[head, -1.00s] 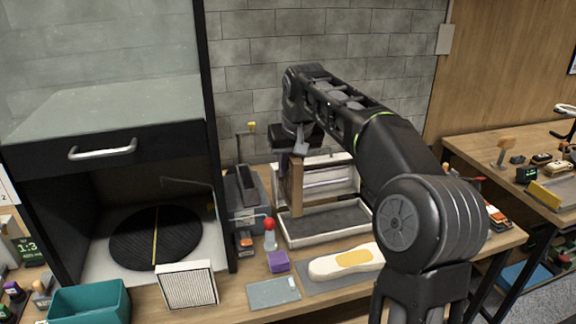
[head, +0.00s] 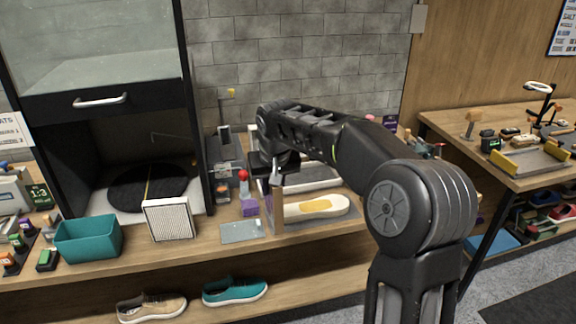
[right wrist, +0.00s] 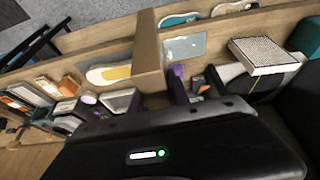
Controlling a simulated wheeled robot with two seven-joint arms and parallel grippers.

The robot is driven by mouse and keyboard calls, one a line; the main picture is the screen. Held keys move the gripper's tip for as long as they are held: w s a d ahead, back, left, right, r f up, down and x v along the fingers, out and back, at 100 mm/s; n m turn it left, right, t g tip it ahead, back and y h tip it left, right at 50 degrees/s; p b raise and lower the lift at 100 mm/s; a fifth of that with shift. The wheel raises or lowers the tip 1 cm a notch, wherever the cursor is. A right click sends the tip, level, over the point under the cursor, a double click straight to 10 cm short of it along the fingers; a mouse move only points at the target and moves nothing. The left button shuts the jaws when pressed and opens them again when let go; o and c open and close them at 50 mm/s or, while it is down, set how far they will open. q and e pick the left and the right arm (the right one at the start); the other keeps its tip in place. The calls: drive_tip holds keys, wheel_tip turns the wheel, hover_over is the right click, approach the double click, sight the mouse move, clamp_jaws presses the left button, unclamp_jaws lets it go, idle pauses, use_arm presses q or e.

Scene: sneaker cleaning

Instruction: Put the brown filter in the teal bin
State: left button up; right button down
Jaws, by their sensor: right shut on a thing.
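The brown filter (head: 277,206) is a thin upright panel held in my right gripper (head: 277,175). In the right wrist view the filter (right wrist: 148,48) stands out ahead of the jaws, which are shut on it. In the head view it is in front of the white sole with the yellow patch, right of the grey-green mat. The teal bin (head: 88,248) stands at the left on the bench, well away from the filter. Its edge also shows at the right of the right wrist view (right wrist: 308,38). My left gripper is in neither view.
A white pleated filter (head: 168,220) stands between the bin and the mat (head: 242,231). A purple block (head: 249,207) and a red-topped bottle (head: 243,181) are just left of the held filter. Shoes (head: 235,292) sit on the shelf below.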

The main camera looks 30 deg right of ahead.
drive_tip(key=s+a+f+n, duration=0.2)
drive_tip(key=s+a+f, duration=0.1)
drive_tip(key=a+f, duration=0.3)
drive_tip(key=s+a+f+n+y, duration=0.1)
drive_tip(key=s+a+f, duration=0.2)
drive_tip(key=a+f, duration=0.3)
drive_tip(key=a, duration=0.5)
drive_tip(key=shift+s+a+f+n+y, duration=0.15)
drive_tip(key=shift+s+f+n+y, duration=0.15)
drive_tip(key=shift+f+n, duration=0.1)
drive_tip(key=shift+a, duration=0.1)
